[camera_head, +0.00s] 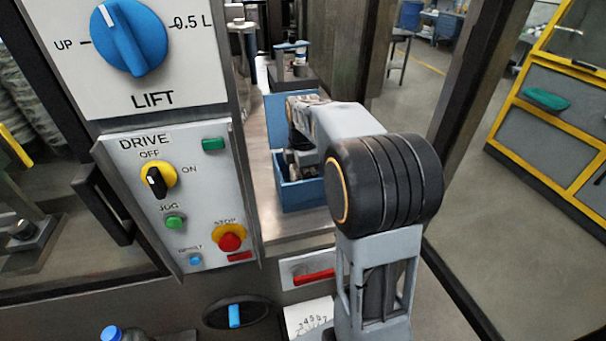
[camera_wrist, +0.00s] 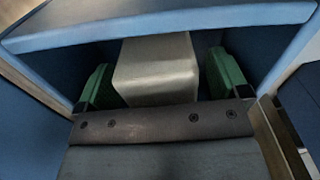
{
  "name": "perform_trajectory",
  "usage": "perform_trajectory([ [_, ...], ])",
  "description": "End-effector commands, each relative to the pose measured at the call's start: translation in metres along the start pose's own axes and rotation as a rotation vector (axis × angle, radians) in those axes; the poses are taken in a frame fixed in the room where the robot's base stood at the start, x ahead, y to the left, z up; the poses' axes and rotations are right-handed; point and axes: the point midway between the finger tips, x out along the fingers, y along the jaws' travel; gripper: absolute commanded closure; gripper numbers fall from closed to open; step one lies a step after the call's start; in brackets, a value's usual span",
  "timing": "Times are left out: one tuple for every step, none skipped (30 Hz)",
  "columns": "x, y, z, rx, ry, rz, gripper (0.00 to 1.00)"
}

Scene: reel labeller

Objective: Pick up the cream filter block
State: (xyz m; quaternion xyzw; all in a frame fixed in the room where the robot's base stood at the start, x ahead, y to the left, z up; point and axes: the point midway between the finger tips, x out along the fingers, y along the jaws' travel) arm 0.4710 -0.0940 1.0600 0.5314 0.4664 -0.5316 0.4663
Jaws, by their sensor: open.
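The cream filter block (camera_wrist: 156,70) shows in the wrist view as a pale grey-cream box inside a blue bin (camera_wrist: 150,28). My gripper (camera_wrist: 160,80) is open, with a green finger on each side of the block. My arm hides the block and the fingers there.
The bin's walls stand close around my gripper. A control panel (camera_head: 180,195) with knobs and buttons stands left of the counter (camera_head: 258,160). A small device (camera_head: 292,68) stands behind the bin. Open floor lies to the right.

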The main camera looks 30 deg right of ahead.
Motion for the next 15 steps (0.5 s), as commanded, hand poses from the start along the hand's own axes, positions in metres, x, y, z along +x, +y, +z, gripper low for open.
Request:
perform_trajectory([
  [0.0024,-0.0001,-0.0001,0.0,0.0,0.0,0.06],
  [0.0032,-0.0001,-0.0002,0.0,0.0,0.0,0.06],
  [0.0037,-0.0001,-0.0002,0.0,0.0,0.0,0.06],
  [0.0039,-0.0001,-0.0002,0.0,0.0,0.0,0.06],
  [0.0039,-0.0001,-0.0002,0.0,0.0,0.0,0.06],
  [0.0038,-0.0001,-0.0002,0.0,0.0,0.0,0.06],
  [0.0037,-0.0001,-0.0002,0.0,0.0,0.0,0.06],
  [0.0037,-0.0001,-0.0002,0.0,0.0,0.0,0.06],
  [0.0036,-0.0001,-0.0003,0.0,0.0,0.0,0.07],
  [0.0036,-0.0001,-0.0003,0.0,0.0,0.0,0.1],
  [0.0035,-0.0001,-0.0003,0.0,0.0,0.0,0.13],
  [0.0035,-0.0001,-0.0003,0.0,0.0,0.0,0.17],
  [0.0035,-0.0001,-0.0003,0.0,0.0,0.0,0.2],
  [0.0034,-0.0001,-0.0003,0.0,0.0,0.0,0.23],
  [0.0034,0.0,-0.0003,0.0,0.0,0.0,0.27],
])
